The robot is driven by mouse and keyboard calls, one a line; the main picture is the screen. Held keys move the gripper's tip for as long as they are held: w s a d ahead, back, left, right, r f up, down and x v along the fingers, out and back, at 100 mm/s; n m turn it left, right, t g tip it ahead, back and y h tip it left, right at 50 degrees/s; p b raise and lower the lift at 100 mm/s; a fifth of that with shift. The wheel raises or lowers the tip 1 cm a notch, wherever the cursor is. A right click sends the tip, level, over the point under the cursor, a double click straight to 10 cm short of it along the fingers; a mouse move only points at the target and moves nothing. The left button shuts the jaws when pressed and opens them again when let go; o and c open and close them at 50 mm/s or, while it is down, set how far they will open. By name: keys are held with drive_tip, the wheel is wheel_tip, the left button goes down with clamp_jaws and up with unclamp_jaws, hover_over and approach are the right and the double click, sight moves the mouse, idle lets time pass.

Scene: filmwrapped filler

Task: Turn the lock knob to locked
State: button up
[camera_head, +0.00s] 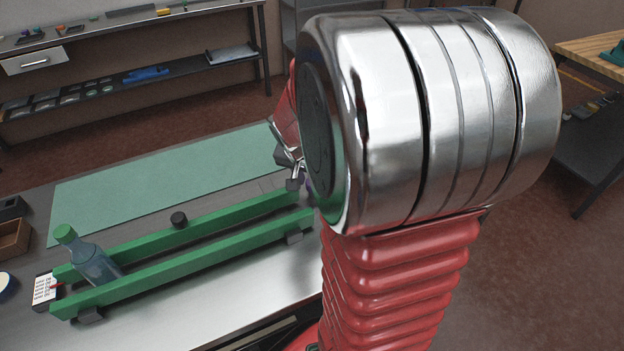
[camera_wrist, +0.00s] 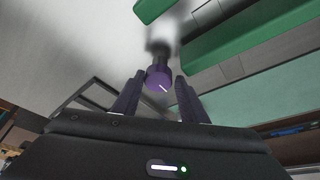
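A purple round knob (camera_wrist: 157,77) with a white line on its face sits in the wrist view, on a dark stem. The line slants from upper left to lower right. My gripper (camera_wrist: 159,82) has its two dark fingers apart, one on each side of the knob, with visible gaps to it. I cannot tell how deep the knob lies between the fingertips. No locked or unlocked marking is legible.
A blue-grey bottle (camera_head: 93,264) with a green cap leans at the rails' left end, near a small printed card (camera_head: 45,288). A green mat (camera_head: 160,180) lies behind, clear. A shelf bench (camera_head: 130,85) stands farther back.

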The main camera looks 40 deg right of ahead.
drive_tip(key=o, duration=0.3)
drive_tip(key=shift+d, duration=0.1)
drive_tip(key=shift+r, duration=0.15)
drive_tip(key=v, duration=1.3)
drive_tip(key=shift+s+a+r, duration=0.15)
drive_tip(key=shift+a, duration=0.1)
drive_tip(key=s+a+n+t+y, duration=0.1)
drive_tip(key=s+a+n, duration=0.1)
drive_tip(key=a+n, duration=0.2)
drive_tip(key=s+a+n+t+y, duration=0.1)
drive_tip(key=s+a+n, duration=0.2)
drive_tip(key=a, duration=0.7)
drive_tip(key=s+a+n+t+y, duration=0.1)
drive_tip(key=s+a+n, duration=0.1)
drive_tip(key=a+n, duration=0.3)
drive_tip(key=shift+s+a+r+t+y, duration=0.15)
drive_tip(key=shift+a+r+y, duration=0.05)
drive_tip(key=shift+a, duration=0.5)
drive_tip(key=shift+s+a+r+t+y, duration=0.15)
drive_tip(key=shift+a+r+y, duration=0.05)
drive_tip(key=shift+a, duration=0.55)
